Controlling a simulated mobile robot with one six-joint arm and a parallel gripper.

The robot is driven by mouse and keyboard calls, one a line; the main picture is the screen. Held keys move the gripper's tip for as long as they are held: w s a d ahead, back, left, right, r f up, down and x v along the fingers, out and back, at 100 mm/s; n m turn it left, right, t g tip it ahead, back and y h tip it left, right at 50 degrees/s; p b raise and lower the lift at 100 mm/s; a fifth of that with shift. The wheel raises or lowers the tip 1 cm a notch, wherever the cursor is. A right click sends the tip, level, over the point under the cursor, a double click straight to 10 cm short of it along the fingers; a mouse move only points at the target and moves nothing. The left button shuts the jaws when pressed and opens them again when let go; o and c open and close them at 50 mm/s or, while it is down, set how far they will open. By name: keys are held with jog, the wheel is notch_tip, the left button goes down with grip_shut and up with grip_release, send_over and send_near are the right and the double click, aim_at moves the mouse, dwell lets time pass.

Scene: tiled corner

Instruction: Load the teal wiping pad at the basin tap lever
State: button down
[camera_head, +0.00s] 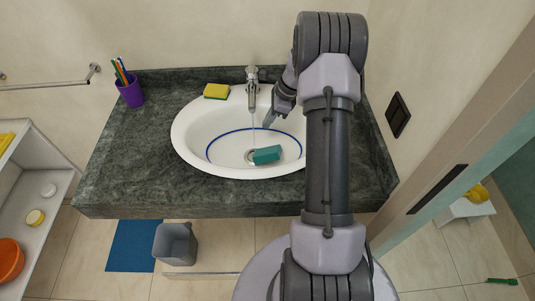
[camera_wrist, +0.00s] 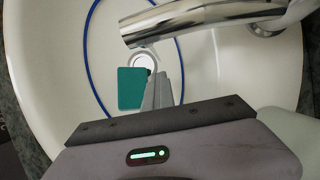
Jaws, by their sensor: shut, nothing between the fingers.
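The teal wiping pad (camera_head: 266,154) lies in the white basin (camera_head: 187,140), beside the drain. It also shows in the wrist view (camera_wrist: 130,88), left of my fingers. The chrome tap (camera_head: 252,95) stands at the basin's back rim with its lever (camera_head: 252,72) on top; a thin stream falls from its spout. In the wrist view the spout (camera_wrist: 190,22) crosses above the pad, and the lever cannot be made out. My gripper (camera_head: 267,123) is shut and empty, over the basin just right of the spout. Its fingers (camera_wrist: 158,92) point down, apart from the pad in the head view.
A yellow-green sponge (camera_head: 216,91) lies on the dark stone counter (camera_head: 130,165) left of the tap. A purple cup (camera_head: 131,93) with brushes stands at the back left. The left counter is mostly clear. A grey bin (camera_head: 176,244) stands on the floor.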

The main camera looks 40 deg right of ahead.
jog(key=shift+s+d, duration=0.3)
jog(key=shift+s, duration=0.25)
jog(key=shift+w, duration=0.15)
jog(key=shift+w+a, duration=0.3)
jog(key=shift+w, duration=0.1)
jog(key=shift+s+d, duration=0.1)
jog(key=shift+s+d, duration=0.2)
jog(key=shift+s, duration=0.25)
jog(key=shift+w, duration=0.1)
jog(key=shift+w+a, duration=0.3)
jog(key=shift+w, duration=0.2)
jog(key=shift+s, duration=0.15)
